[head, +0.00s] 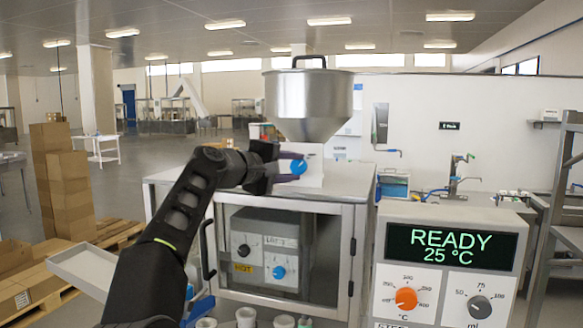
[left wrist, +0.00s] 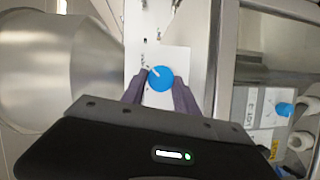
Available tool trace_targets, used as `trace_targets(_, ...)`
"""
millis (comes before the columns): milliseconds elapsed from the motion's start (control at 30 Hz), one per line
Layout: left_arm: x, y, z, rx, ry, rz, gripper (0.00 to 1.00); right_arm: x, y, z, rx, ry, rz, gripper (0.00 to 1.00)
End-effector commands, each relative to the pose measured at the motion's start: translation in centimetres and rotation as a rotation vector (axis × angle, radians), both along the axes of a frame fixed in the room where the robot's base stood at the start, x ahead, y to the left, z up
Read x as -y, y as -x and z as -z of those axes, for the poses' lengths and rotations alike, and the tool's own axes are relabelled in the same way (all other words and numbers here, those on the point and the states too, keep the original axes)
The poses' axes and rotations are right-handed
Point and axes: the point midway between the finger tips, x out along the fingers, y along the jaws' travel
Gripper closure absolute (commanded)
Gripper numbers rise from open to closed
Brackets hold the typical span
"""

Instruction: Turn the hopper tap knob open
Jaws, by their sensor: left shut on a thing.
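The hopper tap knob (head: 298,167) is a blue round knob with a white pointer line, on a white plate below the steel hopper (head: 308,95). My left gripper (head: 288,171) reaches in from the left and is shut on the knob. In the left wrist view, the knob (left wrist: 160,78) sits between the two dark fingertips (left wrist: 158,92), and its white line slants toward the upper left there. The hopper cone (left wrist: 60,70) fills the left of that view. My right gripper is not in view.
Below the hopper stands a glass-fronted steel cabinet (head: 345,205) with a door handle. A control panel (head: 450,212) reads READY 25 °C, with an orange and a grey dial. Cardboard boxes (head: 65,185) stack at left. White cups (head: 246,317) stand at the bottom.

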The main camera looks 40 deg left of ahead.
Motion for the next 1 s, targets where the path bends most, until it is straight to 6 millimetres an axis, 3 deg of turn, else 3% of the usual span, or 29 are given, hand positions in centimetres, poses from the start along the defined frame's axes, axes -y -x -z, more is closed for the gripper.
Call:
trace_targets(233,0.1,-0.1,0.3,-0.007,0.000,0.004,1.00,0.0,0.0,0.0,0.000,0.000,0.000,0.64)
trace_targets(267,0.1,-0.1,0.3,-0.007,0.000,0.004,0.64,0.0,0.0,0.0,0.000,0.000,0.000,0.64)
trace_targets(500,0.1,-0.1,0.2,-0.003,0.000,0.003,0.44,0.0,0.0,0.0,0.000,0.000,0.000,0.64)
trace_targets(833,0.0,0.2,0.1,-0.001,0.001,0.001,0.43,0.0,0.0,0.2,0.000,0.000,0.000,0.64)
trace_targets(1000,-0.1,1.9,0.0,0.001,0.000,0.000,0.43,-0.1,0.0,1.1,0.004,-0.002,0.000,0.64)
